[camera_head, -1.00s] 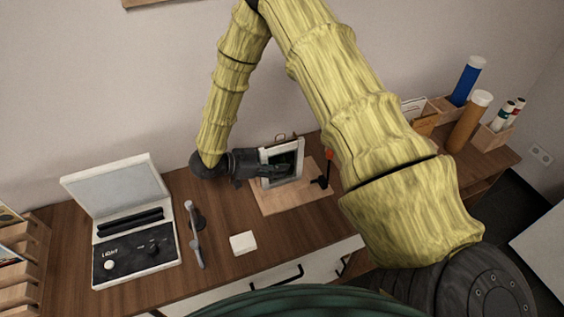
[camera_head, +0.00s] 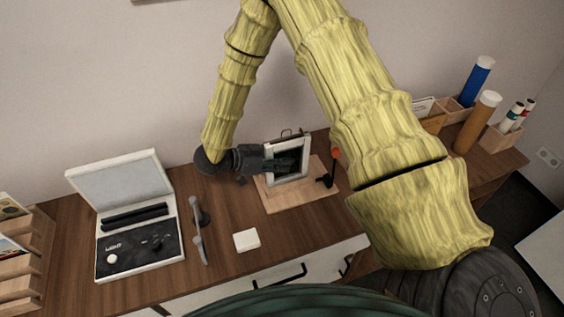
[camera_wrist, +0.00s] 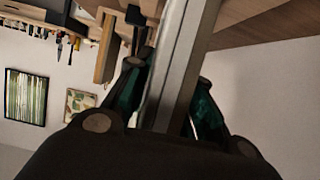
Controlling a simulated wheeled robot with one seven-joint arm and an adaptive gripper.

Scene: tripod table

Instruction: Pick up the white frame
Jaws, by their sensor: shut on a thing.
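The white frame (camera_head: 306,160) stands upright on a light wooden board (camera_head: 290,203) on the brown desk, in the head view. My gripper (camera_head: 286,163) reaches in from the left and is shut on the frame's left side. In the wrist view, the frame (camera_wrist: 180,70) shows as a pale bar running between the two fingers of my gripper (camera_wrist: 165,100). The fingers hide part of the frame in the head view. I cannot tell whether the frame's lower edge touches the board.
A black stand with a red knob (camera_head: 335,153) is close right of the frame. Left are an open white case (camera_head: 170,262), a grey handled tool (camera_head: 197,240) and a white block (camera_head: 246,240). Tubes in wooden holders (camera_head: 495,138) stand at the right. Bare desk lies left of the board.

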